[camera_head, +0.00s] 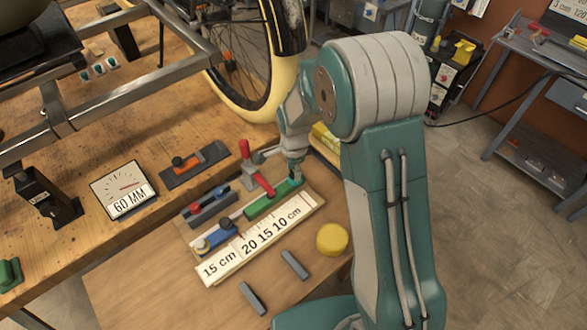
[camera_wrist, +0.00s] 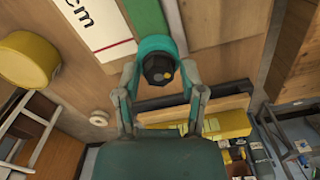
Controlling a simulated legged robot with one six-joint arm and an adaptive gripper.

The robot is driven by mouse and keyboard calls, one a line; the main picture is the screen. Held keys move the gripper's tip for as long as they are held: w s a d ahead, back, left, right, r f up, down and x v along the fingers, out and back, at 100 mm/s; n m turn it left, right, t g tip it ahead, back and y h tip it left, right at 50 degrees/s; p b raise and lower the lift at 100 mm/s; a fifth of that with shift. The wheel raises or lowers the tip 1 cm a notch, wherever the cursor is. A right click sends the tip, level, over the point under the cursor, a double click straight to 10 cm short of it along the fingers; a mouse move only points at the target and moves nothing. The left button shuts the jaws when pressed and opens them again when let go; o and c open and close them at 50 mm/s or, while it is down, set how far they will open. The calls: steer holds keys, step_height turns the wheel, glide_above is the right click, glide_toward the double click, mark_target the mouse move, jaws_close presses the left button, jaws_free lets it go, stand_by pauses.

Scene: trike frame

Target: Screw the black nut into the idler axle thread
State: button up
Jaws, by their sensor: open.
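My gripper (camera_head: 294,174) reaches down over the right end of a long green piece (camera_head: 272,200) on the measuring board. In the wrist view my gripper (camera_wrist: 162,90) is open, with its fingers spread to either side. A dark, faceted, nut-like piece (camera_wrist: 158,68) with a small yellow spot shows between the fingers, against a teal rounded part. I cannot tell whether the fingers touch it, or whether it is the black nut. The idler axle thread cannot be made out in either view.
The measuring board (camera_head: 232,262) carries a red-handled clamp (camera_head: 257,170) and a blue piece (camera_head: 214,241). A yellow round object (camera_head: 332,239) and two grey bars (camera_head: 294,265) lie nearby. A 60 MM gauge (camera_head: 124,190) and the trike frame (camera_head: 120,90) are left. A wheel (camera_head: 245,112) stands behind.

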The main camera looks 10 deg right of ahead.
steer(key=shift+n, duration=0.8)
steer(key=shift+n, duration=0.8)
steer(key=shift+c, duration=0.2)
steer(key=c, duration=0.6)
steer(key=shift+m, duration=0.9)
